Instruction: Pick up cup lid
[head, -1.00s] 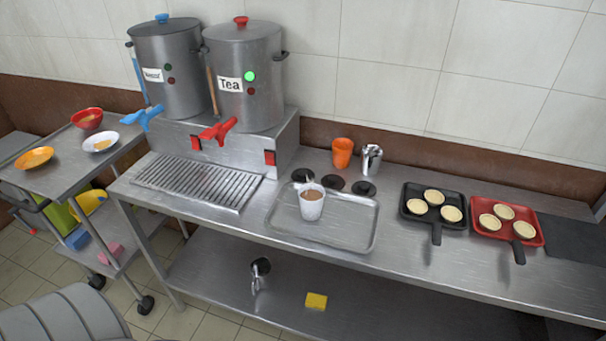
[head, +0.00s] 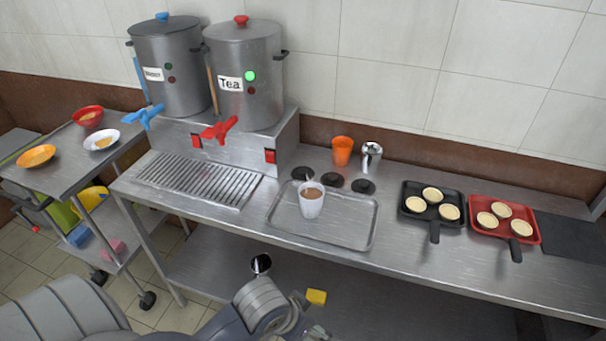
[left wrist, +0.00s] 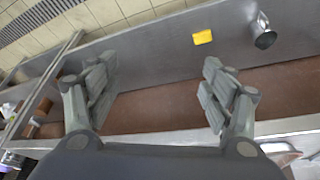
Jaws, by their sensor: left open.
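Three black round cup lids lie flat on the steel counter behind the tray: a left one (head: 302,173), a middle one (head: 333,181) and a right one (head: 363,187). A white cup (head: 311,206) with brown drink stands uncovered on the metal tray (head: 345,235). My left arm shows at the bottom of the head view, but its fingers cannot be made out there. In the left wrist view my left gripper (left wrist: 160,70) is open, with nothing between its fingers. No lid can be made out in that view. My right gripper is not in view.
An orange cup (head: 343,150) and a metal cup (head: 371,156) stand behind the lids. Two stockpots (head: 245,75) stand at the back left. Black (head: 420,190) and red pans (head: 480,212) lie right. A yellow sponge (left wrist: 202,37) is on the lower shelf.

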